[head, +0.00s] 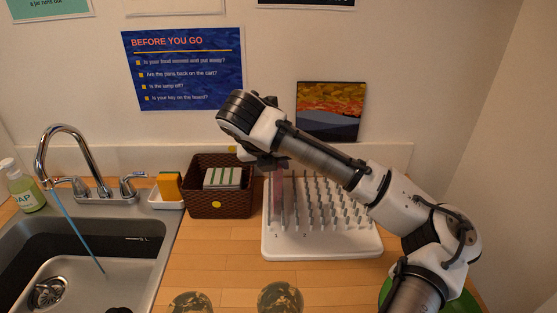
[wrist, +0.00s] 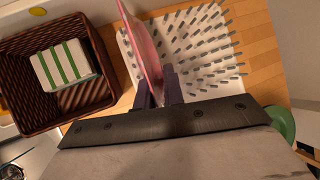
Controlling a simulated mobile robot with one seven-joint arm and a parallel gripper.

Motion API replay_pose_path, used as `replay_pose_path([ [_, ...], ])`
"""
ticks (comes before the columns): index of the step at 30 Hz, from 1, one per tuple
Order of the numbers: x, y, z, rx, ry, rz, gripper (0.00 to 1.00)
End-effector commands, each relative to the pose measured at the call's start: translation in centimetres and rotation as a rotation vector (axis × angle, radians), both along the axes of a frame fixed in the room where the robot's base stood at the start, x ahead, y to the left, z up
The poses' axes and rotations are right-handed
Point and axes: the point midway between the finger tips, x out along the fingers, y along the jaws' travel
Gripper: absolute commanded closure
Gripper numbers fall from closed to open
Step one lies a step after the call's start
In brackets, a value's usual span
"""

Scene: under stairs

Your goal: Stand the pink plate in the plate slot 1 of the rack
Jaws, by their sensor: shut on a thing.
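The pink plate (head: 278,195) stands on edge, nearly upright, at the left end of the white rack (head: 325,246), in line with the number 1 on the rack's front. It also shows edge-on in the wrist view (wrist: 146,48). My gripper (wrist: 160,92) is shut on the plate's near edge in the wrist view. In the head view my gripper (head: 270,163) is above the rack's left back part, partly hidden by my wrist. I cannot tell whether the plate's lower edge touches the rack floor. Rows of grey pegs fill the rack to the right.
A brown basket (head: 216,208) with a striped item (head: 222,178) stands close left of the rack. Left of it are a sponge (head: 168,186) and the sink (head: 95,240). Two glasses (head: 280,298) (head: 190,303) stand in front. A green dish (head: 386,290) is partly behind my arm.

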Motion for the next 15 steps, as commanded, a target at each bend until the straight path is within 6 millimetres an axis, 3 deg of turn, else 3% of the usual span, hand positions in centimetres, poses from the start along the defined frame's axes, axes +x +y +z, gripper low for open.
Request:
replay_pose_path([
  [11, -0.01, -0.36, -0.24, -0.005, 0.006, -0.009, 1.0],
  [12, -0.01, -0.37, -0.25, -0.006, 0.006, -0.009, 0.88],
  [15, -0.01, -0.33, -0.23, -0.004, 0.005, -0.008, 0.74],
])
